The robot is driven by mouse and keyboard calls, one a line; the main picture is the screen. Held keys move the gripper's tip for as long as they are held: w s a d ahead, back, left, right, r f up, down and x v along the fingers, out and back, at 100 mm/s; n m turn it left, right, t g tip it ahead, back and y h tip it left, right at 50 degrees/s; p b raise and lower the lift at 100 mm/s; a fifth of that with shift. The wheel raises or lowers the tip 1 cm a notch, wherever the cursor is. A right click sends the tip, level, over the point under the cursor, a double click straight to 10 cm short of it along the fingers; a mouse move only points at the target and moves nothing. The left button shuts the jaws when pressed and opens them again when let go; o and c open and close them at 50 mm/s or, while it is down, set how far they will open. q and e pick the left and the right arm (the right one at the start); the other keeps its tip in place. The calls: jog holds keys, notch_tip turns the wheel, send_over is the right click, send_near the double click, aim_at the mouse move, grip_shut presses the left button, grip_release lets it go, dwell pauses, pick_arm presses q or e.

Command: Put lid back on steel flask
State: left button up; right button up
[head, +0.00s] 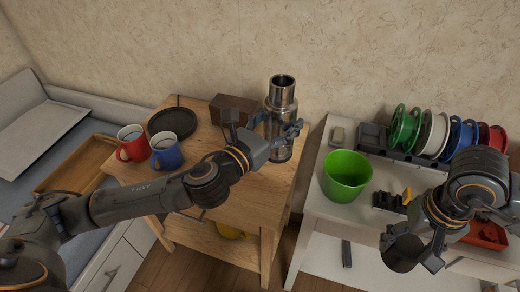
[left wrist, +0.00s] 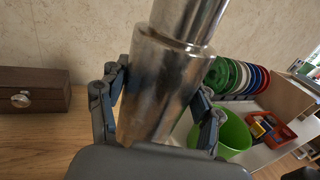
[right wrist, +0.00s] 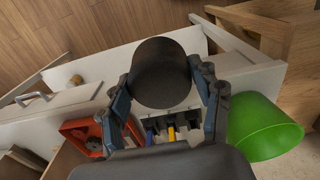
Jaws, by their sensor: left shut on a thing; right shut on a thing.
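The steel flask (head: 281,97) stands upright and lidless near the right edge of the wooden table; its neck is open. My left gripper (head: 275,130) is shut around its body, and the flask fills the left wrist view (left wrist: 160,85) between the fingers. My right gripper (head: 413,250) is shut on a dark cup-shaped lid (head: 401,252), held over the white desk's front area. In the right wrist view the lid (right wrist: 161,72) sits between both fingers. The lid and flask are well apart.
A green bucket (head: 346,176) stands on the white desk (head: 312,215) between flask and lid. Coloured spools (head: 433,133) stand behind. A red mug (head: 131,143), a blue mug (head: 166,151), a dark round plate (head: 172,122) and a brown box (head: 233,107) share the wooden table (head: 235,200).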

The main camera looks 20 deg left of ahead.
pick_arm(q)
jog(key=shift+w+a+r+b, duration=0.15)
jog(key=shift+w+b, duration=0.05)
jog(key=shift+w, duration=0.3)
jog(key=shift+w+a+r+b, duration=0.15)
jog(key=shift+w+a+b, duration=0.1)
jog(key=shift+w, duration=0.2)
jog(key=shift+w+a+r+b, duration=0.1)
jog(key=shift+w+r+b, duration=0.1)
jog(key=shift+w, duration=0.3)
jog(key=w+a+f+b, duration=0.3)
jog(key=w+a+f, duration=0.4)
jog(key=w+f, duration=0.2)
jog(key=shift+w+a+b, duration=0.25)
jog(key=shift+w+b, duration=0.15)
jog(key=shift+w, duration=0.55)
jog(key=f, duration=0.1)
jog(key=f+b, duration=0.1)
jog(key=f, duration=0.2)
jog(key=shift+w+a+f+b, duration=0.1)
jog(key=shift+w+a+b, duration=0.15)
jog(key=shift+w+b, duration=0.15)
